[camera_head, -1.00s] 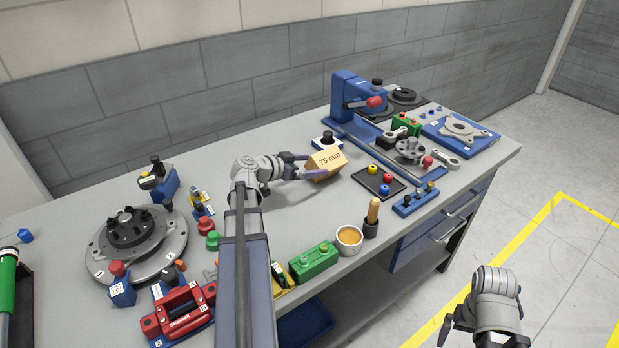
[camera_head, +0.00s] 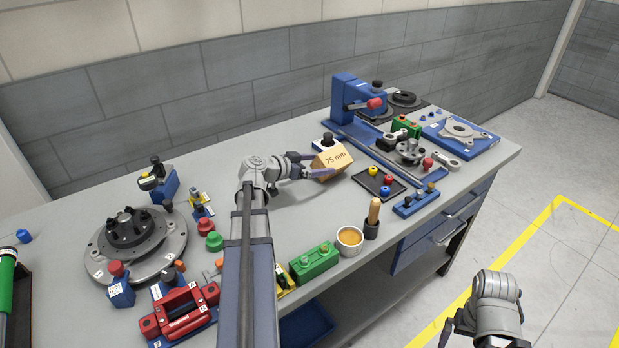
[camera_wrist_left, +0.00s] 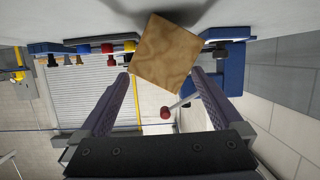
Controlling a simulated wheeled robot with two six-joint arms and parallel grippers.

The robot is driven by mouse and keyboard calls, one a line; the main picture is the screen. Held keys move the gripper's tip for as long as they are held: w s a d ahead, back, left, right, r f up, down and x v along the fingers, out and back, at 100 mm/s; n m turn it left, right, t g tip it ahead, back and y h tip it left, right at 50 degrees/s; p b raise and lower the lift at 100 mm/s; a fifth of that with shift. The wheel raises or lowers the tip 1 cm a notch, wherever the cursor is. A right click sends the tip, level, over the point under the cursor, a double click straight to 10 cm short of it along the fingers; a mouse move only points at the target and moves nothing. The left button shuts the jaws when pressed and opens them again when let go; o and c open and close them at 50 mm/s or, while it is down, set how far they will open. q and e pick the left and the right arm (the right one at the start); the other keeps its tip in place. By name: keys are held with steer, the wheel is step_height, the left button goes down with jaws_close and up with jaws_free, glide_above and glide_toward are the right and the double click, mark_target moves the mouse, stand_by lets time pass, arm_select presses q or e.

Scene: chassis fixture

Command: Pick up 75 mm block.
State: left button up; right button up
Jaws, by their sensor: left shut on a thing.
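The 75 mm block (camera_head: 331,158) is a tan, wood-coloured block with "75 mm" printed on its face. My left gripper (camera_head: 314,166) is shut on it, with one finger on each side. The block is tilted and appears held just above the bench top. In the left wrist view the block (camera_wrist_left: 166,53) sits between the ends of the two purple-grey fingers (camera_wrist_left: 160,88). My right gripper (camera_head: 443,330) is off the bench over the floor at the lower right; its fingers are mostly hidden or cut off.
A blue press-like fixture (camera_head: 352,100) stands behind the block, with a blue-and-white block (camera_head: 324,143) close beside it. A dark tray with coloured knobs (camera_head: 378,184) lies to the right. A cup (camera_head: 349,240) and green block (camera_head: 314,262) stand nearer the front edge.

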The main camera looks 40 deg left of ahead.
arm_select(q)
steer(key=shift+d+f+m+g, duration=0.2)
steer(key=shift+f+m+g, duration=0.1)
steer(key=shift+f, duration=0.5)
steer(key=shift+c, duration=0.4)
steer(key=shift+r, duration=0.1)
steer(key=shift+w+r+p, duration=0.15)
steer(key=shift+r+p, duration=0.2)
steer(key=shift+p, duration=0.2)
steer(key=shift+w+r+p, duration=0.1)
steer(key=shift+r+p, duration=0.2)
steer(key=shift+p, duration=0.05)
steer(key=shift+c, duration=1)
steer(key=r+p, duration=0.4)
steer(key=p, duration=0.1)
steer(key=r+p, duration=0.2)
steer(key=r, duration=0.1)
steer(key=shift+w+a+p, duration=0.2)
steer(key=shift+w+p, duration=0.05)
steer(key=shift+p, duration=0.05)
jaws_close()
steer(key=shift+r+p, duration=0.55)
steer(key=shift+c, duration=0.9)
jaws_free()
steer(key=shift+a, duration=0.1)
steer(key=o, duration=1.2)
